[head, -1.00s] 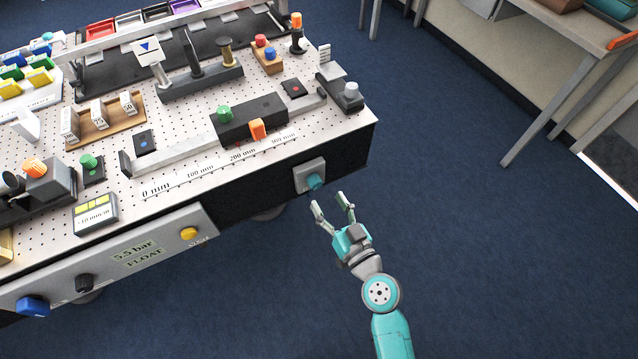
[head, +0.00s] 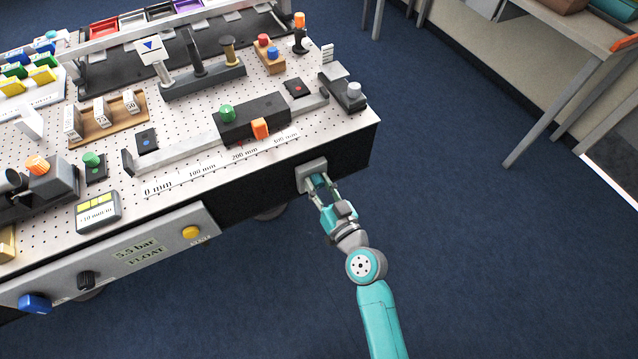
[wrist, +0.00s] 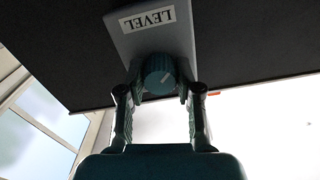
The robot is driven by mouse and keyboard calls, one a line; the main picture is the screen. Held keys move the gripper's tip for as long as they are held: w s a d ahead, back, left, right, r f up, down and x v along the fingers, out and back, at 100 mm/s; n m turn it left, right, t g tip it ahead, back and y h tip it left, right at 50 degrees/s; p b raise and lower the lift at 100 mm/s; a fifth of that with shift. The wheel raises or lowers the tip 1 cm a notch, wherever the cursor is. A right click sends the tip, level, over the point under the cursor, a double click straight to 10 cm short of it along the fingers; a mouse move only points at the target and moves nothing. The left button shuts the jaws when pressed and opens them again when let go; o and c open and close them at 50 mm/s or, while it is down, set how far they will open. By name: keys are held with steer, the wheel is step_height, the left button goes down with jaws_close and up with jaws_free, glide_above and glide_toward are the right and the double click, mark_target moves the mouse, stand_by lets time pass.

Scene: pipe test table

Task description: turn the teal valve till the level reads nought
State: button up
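The teal valve (wrist: 159,78) is a ribbed round knob on a grey plate (wrist: 150,33) marked LEVEL, upside down in the wrist view. A pale mark on its face points up and right there. In the head view the plate (head: 311,167) is on the table's dark front side, near the right corner. My gripper (head: 322,187) reaches it from the front, with one finger on each side of the knob. In the wrist view no clear gap shows between fingers and knob, so it looks shut on it. A small readout (head: 97,212) with yellow panels seems to show -10 mm/m.
The front panel left of the valve has a yellow button (head: 191,232), a black knob (head: 86,280) and a blue knob (head: 35,303). The tabletop holds a black slide block (head: 262,115) and a scale. Open blue floor (head: 480,240) lies to the right.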

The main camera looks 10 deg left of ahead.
jaws_close()
steer(key=shift+m, duration=0.3)
steer(key=m, duration=0.3)
steer(key=shift+m, duration=2)
steer(key=o, duration=0.9)
jaws_free()
